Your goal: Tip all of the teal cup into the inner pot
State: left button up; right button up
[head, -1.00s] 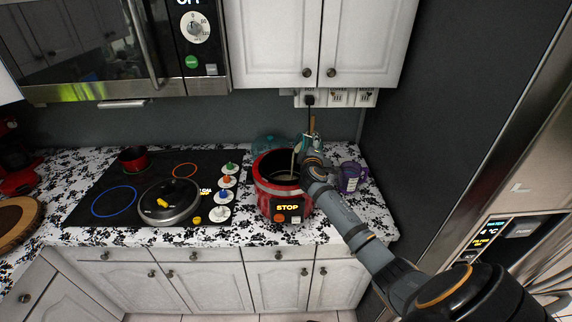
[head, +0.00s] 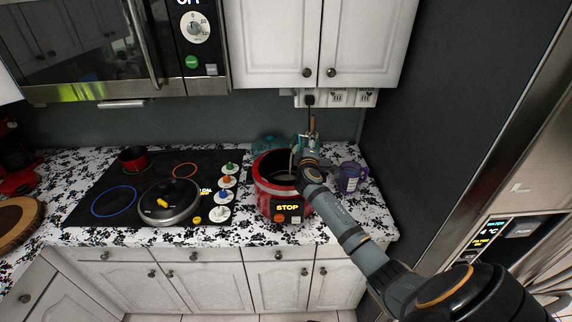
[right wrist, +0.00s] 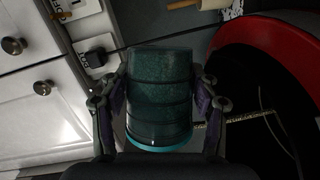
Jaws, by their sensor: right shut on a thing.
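The red cooker (head: 262,188), marked STOP, stands open on the counter. Its dark inner pot (head: 272,167) shows inside, with a pale patch at the bottom. A thin pale streak runs down into it beside my gripper. My right gripper (head: 307,143) is over the pot's right rear rim. It is shut on the teal cup (right wrist: 160,95), one finger on each side in the right wrist view. My gripper mostly hides the cup in the head view, and its inside does not show. The cooker's red rim (right wrist: 262,40) is beside the cup. My left gripper is out of view.
A purple jug (head: 351,176) stands close to the right of the cooker. A clear teal vessel (head: 268,143) is behind it. The stove (head: 130,192), with a lidded pan (head: 168,203), lies to the left. Wall sockets (head: 340,98) and a plugged cord are behind.

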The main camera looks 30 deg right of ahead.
aim_at(300, 143)
jog(key=shift+w+a+r+n, duration=0.15)
jog(key=shift+a+r+n, duration=0.1)
jog(key=shift+a+n, duration=0.2)
jog(key=shift+w+a+f+n+h, duration=0.1)
jog(key=shift+a+f+n+h, duration=0.2)
jog(key=shift+n, duration=0.45)
dwell(0.9)
jog(key=shift+w+a+r+n+t+h, duration=0.1)
jog(key=shift+a+r+n+t, duration=0.2)
jog(key=shift+n, duration=0.45)
jog(key=shift+w+a+r+n+t+h, duration=0.15)
jog(key=shift+a+r+n+t, duration=0.15)
jog(key=shift+n, duration=0.5)
jog(key=shift+w+a+r+n+t+h, duration=0.1)
jog(key=shift+a+r+n+t, duration=0.15)
jog(key=shift+n, duration=0.5)
dwell(1.4)
jog(key=shift+d, duration=0.15)
